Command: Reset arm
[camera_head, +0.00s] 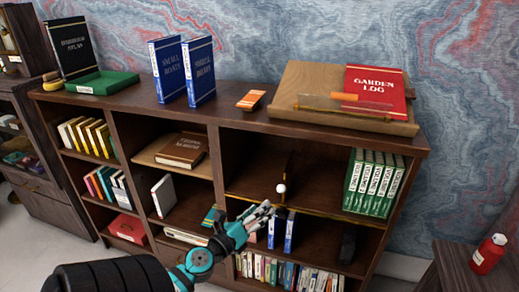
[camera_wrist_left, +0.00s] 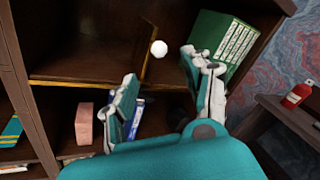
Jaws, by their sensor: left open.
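My left gripper (camera_head: 262,212) reaches in from the lower left in the head view, in front of the middle-right shelves of a dark wooden bookcase (camera_head: 320,134). Its teal and grey fingers are apart in the left wrist view (camera_wrist_left: 162,80), with nothing held between them. A small white ball-like thing (camera_head: 281,188) shows near the upper shelf's front, just beyond the fingertips; it also appears in the left wrist view (camera_wrist_left: 159,48). My right gripper does not show in either view.
Several green books (camera_head: 372,183) stand at the right of that shelf. Blue books (camera_head: 281,232) stand on the shelf below, close behind the gripper. A red Garden Log book (camera_head: 376,86) rests on a sloped wooden stand on top. A red bottle (camera_head: 488,254) stands on a side table.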

